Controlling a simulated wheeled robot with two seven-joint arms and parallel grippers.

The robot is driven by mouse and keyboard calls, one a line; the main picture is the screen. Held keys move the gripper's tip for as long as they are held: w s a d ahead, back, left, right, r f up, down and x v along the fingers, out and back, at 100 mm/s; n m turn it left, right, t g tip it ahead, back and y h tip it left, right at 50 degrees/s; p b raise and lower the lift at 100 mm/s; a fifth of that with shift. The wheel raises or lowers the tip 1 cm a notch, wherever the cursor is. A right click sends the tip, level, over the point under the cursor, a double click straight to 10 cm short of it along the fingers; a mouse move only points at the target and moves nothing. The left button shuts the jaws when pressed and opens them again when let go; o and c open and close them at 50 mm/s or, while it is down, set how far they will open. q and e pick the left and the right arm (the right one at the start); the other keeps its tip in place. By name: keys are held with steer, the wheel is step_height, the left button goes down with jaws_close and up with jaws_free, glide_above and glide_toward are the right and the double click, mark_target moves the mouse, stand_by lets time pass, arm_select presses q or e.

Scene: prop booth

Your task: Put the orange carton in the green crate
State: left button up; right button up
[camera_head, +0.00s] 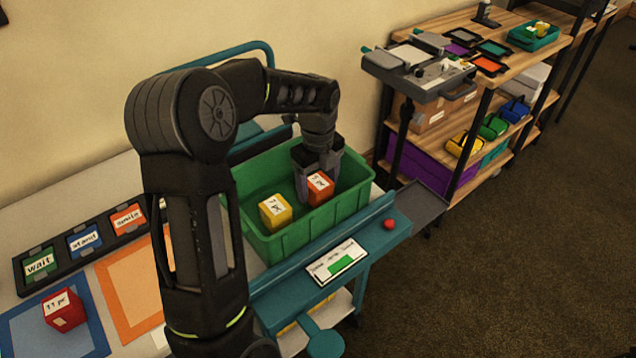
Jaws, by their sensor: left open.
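The orange carton (319,188) is inside the green crate (322,219), toward its right part. It has a white label on top. My left gripper (320,182) reaches down into the crate from above, with its fingers open beside the orange carton. I cannot tell whether the fingers touch it. The crate's left part is partly hidden behind my left arm. My right gripper is not in view.
A yellow carton (275,212) is in the crate, left of the orange one. A red carton (64,309) sits on a blue mat (88,336); an orange-bordered mat (128,284) beside it looks empty. A shelf (548,72) stands at right, with open floor in front.

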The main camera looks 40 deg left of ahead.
mark_target(318, 181)
arm_select(q)
steer(key=shift+r, duration=0.1)
steer(key=shift+r, duration=0.2)
step_height(318, 181, up, 12)
steer(key=shift+f, duration=0.1)
